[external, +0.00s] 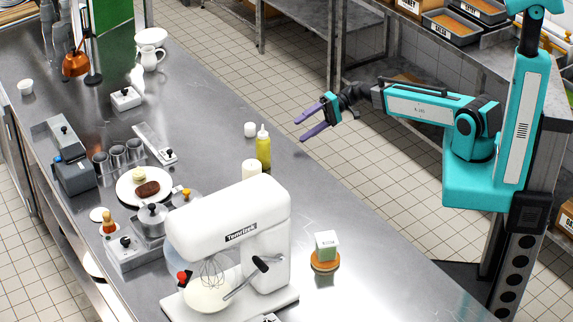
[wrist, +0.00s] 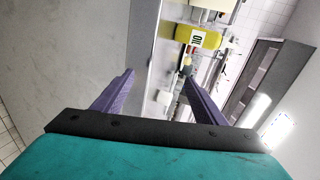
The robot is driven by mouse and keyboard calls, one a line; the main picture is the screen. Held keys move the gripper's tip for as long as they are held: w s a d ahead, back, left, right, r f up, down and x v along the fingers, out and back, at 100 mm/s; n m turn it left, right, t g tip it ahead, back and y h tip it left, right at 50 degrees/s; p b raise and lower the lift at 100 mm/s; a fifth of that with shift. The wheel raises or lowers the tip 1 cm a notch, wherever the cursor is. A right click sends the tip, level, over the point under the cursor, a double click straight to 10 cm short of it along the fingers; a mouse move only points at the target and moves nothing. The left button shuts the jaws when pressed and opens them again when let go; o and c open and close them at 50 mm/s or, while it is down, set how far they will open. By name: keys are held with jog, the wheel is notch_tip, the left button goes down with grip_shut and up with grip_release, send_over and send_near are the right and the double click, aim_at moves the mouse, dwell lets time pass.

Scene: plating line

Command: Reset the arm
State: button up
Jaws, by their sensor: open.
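My teal arm (external: 425,105) reaches left from its column at the right of the external view. My gripper (external: 305,123) has two purple fingers spread apart with nothing between them. It hangs at the right edge of the steel counter (external: 345,225), above and to the right of a yellow oil bottle (external: 263,150). In the wrist view the gripper's fingers (wrist: 158,84) show apart and empty. The oil bottle also shows there (wrist: 205,38), beyond the fingertips.
A white stand mixer (external: 235,235) stands at the front of the counter. A plate with food (external: 143,186) lies left. A white cup (external: 250,129) stands near the bottle. Tiled floor lies right of the counter.

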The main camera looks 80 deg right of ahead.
jog(key=s+a+f+n+g+h+b, duration=0.1)
jog(key=s+f+g+b, duration=0.1)
jog(key=f, duration=0.6)
jog(key=s+a+f+g+b, duration=0.1)
jog(key=s+f+b, duration=0.1)
jog(key=f, duration=0.6)
jog(key=s+a+f+n+g+h+b, duration=0.1)
jog(key=s+a+f+g, duration=0.2)
jog(key=s+a+f, duration=0.35)
jog(key=s+a+f+n+g+b, duration=0.2)
jog(key=s+a+f+g, duration=0.15)
jog(key=f, duration=0.55)
jog(key=s+a+f+n+g+h+b, duration=0.2)
jog(key=s+f+g+h, duration=0.1)
jog(key=s+f, duration=0.5)
jog(key=s+a+f+n+g+h+b, duration=0.2)
jog(key=s+f+h, duration=0.3)
jog(key=s, duration=0.8)
notch_tip(320, 180, down, 3)
jog(key=shift+f+n+g+b, duration=0.15)
jog(key=shift+n+g+b, duration=0.2)
jog(key=shift+g, duration=0.5)
